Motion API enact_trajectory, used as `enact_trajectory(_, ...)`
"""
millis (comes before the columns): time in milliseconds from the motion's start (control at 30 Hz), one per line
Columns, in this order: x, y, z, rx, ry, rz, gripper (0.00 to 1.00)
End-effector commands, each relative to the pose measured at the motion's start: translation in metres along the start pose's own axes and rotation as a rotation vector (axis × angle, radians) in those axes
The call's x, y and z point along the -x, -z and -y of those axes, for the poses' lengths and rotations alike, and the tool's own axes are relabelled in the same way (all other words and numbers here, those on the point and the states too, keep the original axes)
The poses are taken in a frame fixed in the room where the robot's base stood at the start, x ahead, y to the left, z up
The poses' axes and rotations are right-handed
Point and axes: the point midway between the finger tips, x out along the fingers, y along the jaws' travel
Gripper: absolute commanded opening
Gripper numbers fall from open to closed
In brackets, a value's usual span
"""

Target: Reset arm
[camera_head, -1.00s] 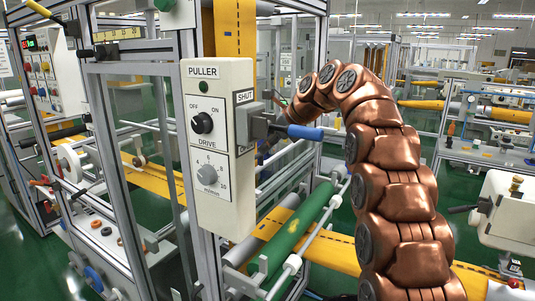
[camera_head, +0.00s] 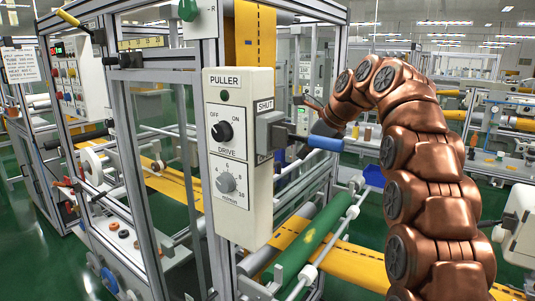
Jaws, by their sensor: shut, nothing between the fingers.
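My copper-coloured arm rises at the right and arches over to the left. My gripper (camera_head: 312,102) is a small dark shape at its end, just right of the puller box (camera_head: 237,155) and above the blue lever handle (camera_head: 325,143). It looks shut and empty, and shows little detail. The puller box has a DRIVE knob (camera_head: 222,132) marked OFF and ON, a speed knob (camera_head: 226,183), and a grey lever block (camera_head: 269,132) below a SHUT label.
A metal frame (camera_head: 208,90) carries the puller box. A yellow web (camera_head: 255,45) runs down behind it. A green roller (camera_head: 308,240) and a yellow strip (camera_head: 355,262) lie below. Other machines stand behind, at left and right. Green floor shows at lower left.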

Motion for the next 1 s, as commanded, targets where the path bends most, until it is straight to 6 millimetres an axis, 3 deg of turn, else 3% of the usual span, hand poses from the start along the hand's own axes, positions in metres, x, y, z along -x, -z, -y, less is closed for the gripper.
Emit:
enact_trajectory(367, 0.054, 0.098, -0.034, 0.451, 0.001, -0.216, 0.00)
enact_trajectory(600, 0.077, 0.154, -0.077, 0.747, -0.090, -0.334, 0.00)
enact_trajectory(767, 0.077, 0.177, -0.116, 0.924, -0.182, -0.366, 0.00)
enact_trajectory(1000, 0.061, 0.201, -0.191, 1.148, -0.345, -0.344, 0.00)
